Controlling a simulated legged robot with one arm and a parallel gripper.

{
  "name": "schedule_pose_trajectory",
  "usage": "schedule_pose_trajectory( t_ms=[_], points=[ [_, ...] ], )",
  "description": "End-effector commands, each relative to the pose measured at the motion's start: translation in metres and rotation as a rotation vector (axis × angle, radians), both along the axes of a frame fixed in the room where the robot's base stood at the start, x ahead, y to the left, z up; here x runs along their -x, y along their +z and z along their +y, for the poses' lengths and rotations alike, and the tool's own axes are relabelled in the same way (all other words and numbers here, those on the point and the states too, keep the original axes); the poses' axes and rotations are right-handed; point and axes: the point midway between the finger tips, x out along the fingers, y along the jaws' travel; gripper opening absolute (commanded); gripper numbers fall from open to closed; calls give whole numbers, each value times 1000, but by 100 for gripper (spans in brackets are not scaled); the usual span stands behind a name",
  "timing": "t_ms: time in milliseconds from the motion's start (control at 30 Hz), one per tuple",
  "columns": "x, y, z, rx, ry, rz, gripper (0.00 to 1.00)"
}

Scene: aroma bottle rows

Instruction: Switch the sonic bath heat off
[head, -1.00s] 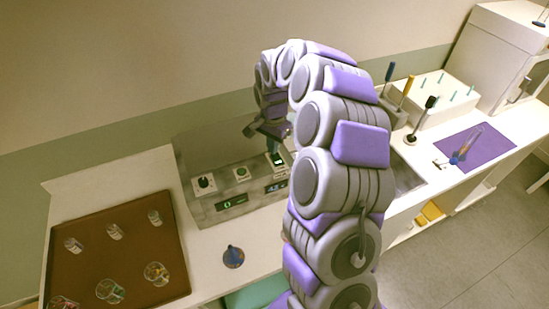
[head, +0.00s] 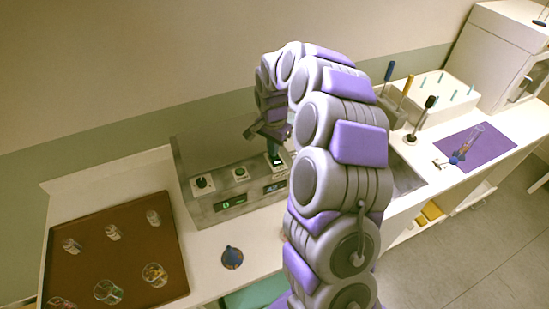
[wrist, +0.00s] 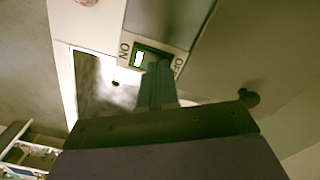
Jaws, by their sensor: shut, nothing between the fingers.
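The sonic bath (head: 205,165) is a grey box on the counter with a control panel. Its rocker switch (head: 277,160) is at the panel's right end in the head view.
The panel also carries a black knob (head: 202,185), a green button (head: 240,173) and lit displays (head: 229,202). A brown tray (head: 125,245) with glassware is at left. A blue funnel-like item (head: 232,257) stands in front of the bath. A purple mat (head: 465,157) lies at right.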

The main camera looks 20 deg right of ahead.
Motion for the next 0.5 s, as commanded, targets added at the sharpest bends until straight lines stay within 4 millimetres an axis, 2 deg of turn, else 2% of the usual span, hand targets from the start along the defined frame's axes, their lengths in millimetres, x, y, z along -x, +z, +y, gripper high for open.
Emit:
schedule_pose_trajectory(
  t_ms=[500],
  points=[
    [0,-7,1,1,-1,2,0]
  ],
)
